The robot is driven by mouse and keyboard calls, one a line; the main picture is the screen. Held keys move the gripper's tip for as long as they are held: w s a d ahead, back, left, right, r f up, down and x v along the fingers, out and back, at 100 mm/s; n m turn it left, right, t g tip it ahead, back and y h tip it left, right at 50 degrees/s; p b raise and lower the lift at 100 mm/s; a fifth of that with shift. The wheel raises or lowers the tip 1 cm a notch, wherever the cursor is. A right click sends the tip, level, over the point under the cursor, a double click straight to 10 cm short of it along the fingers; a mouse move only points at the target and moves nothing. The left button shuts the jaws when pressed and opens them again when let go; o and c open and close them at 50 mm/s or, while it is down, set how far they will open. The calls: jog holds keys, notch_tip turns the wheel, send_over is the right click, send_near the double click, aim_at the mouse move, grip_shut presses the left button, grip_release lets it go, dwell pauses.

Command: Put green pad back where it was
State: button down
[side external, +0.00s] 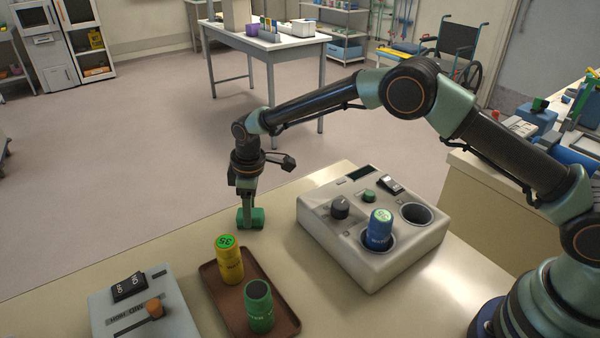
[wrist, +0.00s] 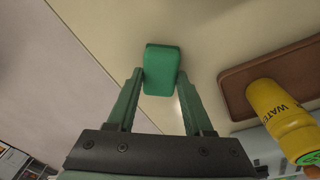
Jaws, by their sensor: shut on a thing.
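The green pad (side external: 258,218) is a small rounded block at the far edge of the table in the side external view. My gripper (side external: 247,210) points down and is shut on it. In the wrist view the pad (wrist: 162,68) sits between the tips of my two fingers (wrist: 160,82), over the pale tabletop close to its edge. I cannot tell whether its underside touches the table.
A brown tray (side external: 287,317) holds a yellow can (side external: 229,262) and a green can (side external: 259,308). A grey switch box (side external: 100,305) stands left of it. A beige device (side external: 365,265) at right holds a blue can (side external: 380,230) in one well; the other well (side external: 416,214) is empty.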

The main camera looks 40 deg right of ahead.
aim_at(254, 215)
jog(key=shift+c, duration=1.4)
grip_release()
jog(key=s+d+r+m, duration=0.1)
jog(key=s+d+r, duration=0.15)
jog(key=r, duration=0.75)
jog(key=s+d+r+m, duration=0.1)
jog(key=d+r, duration=0.2)
jog(key=r, duration=0.6)
jog(key=s+d+r+m+t, duration=0.2)
jog(key=s+d+r+m, duration=0.2)
jog(key=s+d+r, duration=0.3)
jog(key=s+d+f+m+t, duration=0.1)
jog(key=s+d+m, duration=0.1)
jog(key=s+d, duration=0.2)
jog(key=s+d+f+m+t, duration=0.1)
jog(key=s+d+m, duration=0.2)
jog(key=s, duration=0.7)
jog(key=shift+s+d+f+h, duration=0.2)
jog(key=shift+d+f+h, duration=0.1)
jog(key=shift+d, duration=0.75)
